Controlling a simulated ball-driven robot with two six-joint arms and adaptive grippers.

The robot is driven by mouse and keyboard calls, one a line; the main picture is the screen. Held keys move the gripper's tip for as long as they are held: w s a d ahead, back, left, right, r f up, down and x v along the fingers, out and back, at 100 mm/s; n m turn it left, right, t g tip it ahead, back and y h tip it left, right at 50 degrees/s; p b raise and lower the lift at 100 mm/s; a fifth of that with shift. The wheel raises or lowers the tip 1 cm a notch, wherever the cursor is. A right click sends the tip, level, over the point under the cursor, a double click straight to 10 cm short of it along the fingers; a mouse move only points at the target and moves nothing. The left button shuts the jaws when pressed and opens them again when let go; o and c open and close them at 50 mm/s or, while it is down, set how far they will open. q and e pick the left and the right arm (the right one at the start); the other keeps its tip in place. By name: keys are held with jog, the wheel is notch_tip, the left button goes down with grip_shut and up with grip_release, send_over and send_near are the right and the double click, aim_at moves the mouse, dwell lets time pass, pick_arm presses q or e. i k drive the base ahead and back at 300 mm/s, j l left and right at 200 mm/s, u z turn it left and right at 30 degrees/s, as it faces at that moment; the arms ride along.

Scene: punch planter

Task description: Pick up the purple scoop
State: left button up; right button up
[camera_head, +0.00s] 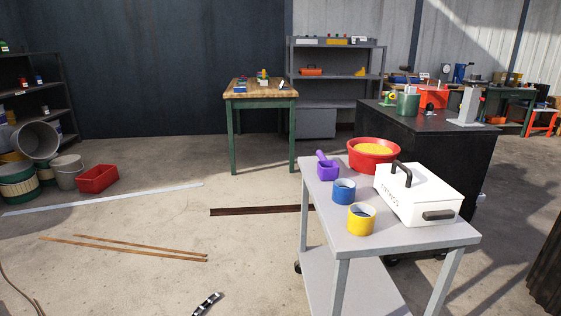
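The purple scoop (327,166) sits on the top of a grey cart (405,241), near its far left corner. Its handle points up and to the left. It stands left of a red bowl (356,163) filled with yellow material (373,149) and behind a blue cup (343,193).
A yellow cup (361,220) and a white lidded box (420,197) with black handles share the cart top. A black cabinet (435,145) stands close behind. Metal strips (125,196) and thin rods (130,246) lie on the floor at left. The floor left of the cart is otherwise mostly open.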

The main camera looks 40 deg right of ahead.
aim_at(327, 170)
jog(key=i+z, duration=0.3)
jog(key=i, duration=0.15)
jog(key=i+j+z, duration=0.1)
jog(key=i+z, duration=0.25)
jog(key=i+j+z, duration=0.3)
jog(key=i, duration=0.25)
